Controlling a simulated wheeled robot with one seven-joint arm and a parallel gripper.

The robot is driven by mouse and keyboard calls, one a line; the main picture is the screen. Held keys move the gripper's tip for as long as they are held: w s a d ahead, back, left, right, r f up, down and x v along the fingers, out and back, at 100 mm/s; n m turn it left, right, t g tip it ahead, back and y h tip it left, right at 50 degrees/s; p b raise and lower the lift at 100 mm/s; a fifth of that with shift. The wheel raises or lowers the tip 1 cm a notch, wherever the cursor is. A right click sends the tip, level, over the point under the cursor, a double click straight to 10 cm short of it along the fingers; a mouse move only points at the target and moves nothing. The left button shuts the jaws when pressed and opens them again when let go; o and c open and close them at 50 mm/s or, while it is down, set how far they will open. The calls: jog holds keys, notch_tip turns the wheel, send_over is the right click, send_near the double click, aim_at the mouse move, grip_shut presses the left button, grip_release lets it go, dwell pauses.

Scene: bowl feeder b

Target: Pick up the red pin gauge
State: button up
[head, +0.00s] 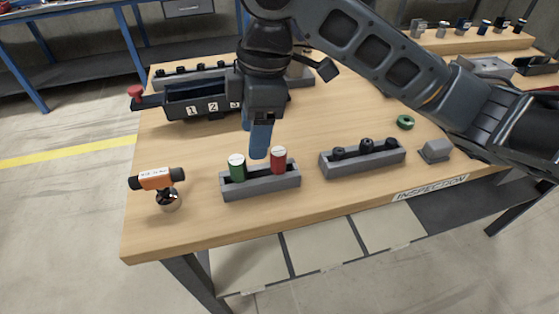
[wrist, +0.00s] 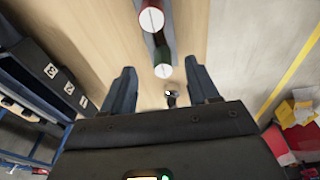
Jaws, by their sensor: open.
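The red pin gauge (head: 278,160) stands upright in the right part of a small grey holder (head: 262,187) on the wooden bench. A green pin gauge (head: 237,168) stands in the same holder to its left. My gripper (head: 260,140) is above and just behind the holder, pointing down, close to the red gauge. In the wrist view the red gauge (wrist: 151,20) is at the top, beyond the green gauge (wrist: 163,70). My gripper's fingers (wrist: 162,90) are spread, with nothing between them.
An orange and black tool (head: 157,180) stands at the bench's left front. A grey holder with black knobs (head: 362,158) is to the right, near a grey block (head: 435,150). A numbered dark fixture (head: 195,100) is behind. A green ring (head: 405,122) lies further right.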

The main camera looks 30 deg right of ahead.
aim_at(277, 152)
jog(key=d, duration=0.1)
jog(key=d+h, duration=0.1)
jog(key=d, duration=0.1)
jog(key=shift+s+d+r+g, duration=0.25)
jog(key=shift+s+d+g, duration=0.05)
jog(key=shift+d, duration=0.05)
jog(key=shift+s+d+f+h, duration=0.1)
jog(key=shift+d+f+h, duration=0.05)
jog(key=shift+d+h, duration=0.15)
jog(key=shift+s+a+f, duration=0.1)
jog(key=shift+a+f, duration=0.05)
jog(key=shift+f, duration=1.1)
jog(key=shift+w+a+f, duration=0.1)
jog(key=shift+a+f, duration=0.05)
jog(key=shift+f, duration=1.1)
jog(key=shift+s+a+f, duration=0.1)
jog(key=shift+a+f, duration=0.05)
jog(key=shift+f, duration=1.1)
jog(key=c, duration=1.1)
jog(key=shift+r, duration=0.1)
